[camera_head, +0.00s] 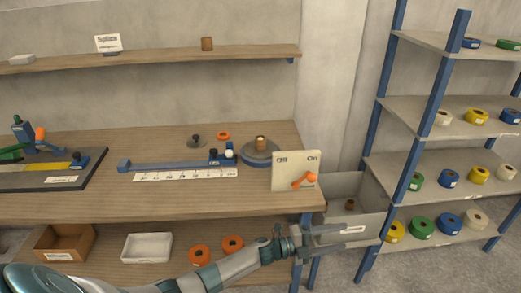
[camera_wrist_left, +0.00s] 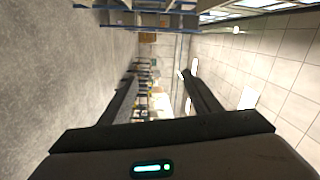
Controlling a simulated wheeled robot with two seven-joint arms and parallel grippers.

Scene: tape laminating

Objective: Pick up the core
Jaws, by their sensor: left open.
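A brown cylindrical core (camera_head: 261,142) stands upright on a round grey-blue base (camera_head: 259,154) at the bench's right part. A similar brown cylinder (camera_head: 207,43) stands on the wall shelf. A small dark brown piece (camera_head: 350,205) lies in the grey bin (camera_head: 350,226) right of the bench. My left gripper (camera_head: 358,237) is open and empty, in front of the bin and below the bench top's right end, apart from all these cylinders. In the left wrist view its two fingers (camera_wrist_left: 158,85) are spread with nothing between them. My right gripper does not show.
An Off/On switch panel (camera_head: 296,171) with an orange lever stands at the bench's right edge. A blue rail with a ruler (camera_head: 186,173) lies left of it. A rack (camera_head: 443,150) of coloured tape rolls stands at the right. Orange rings (camera_head: 199,255) lie on the lower shelf.

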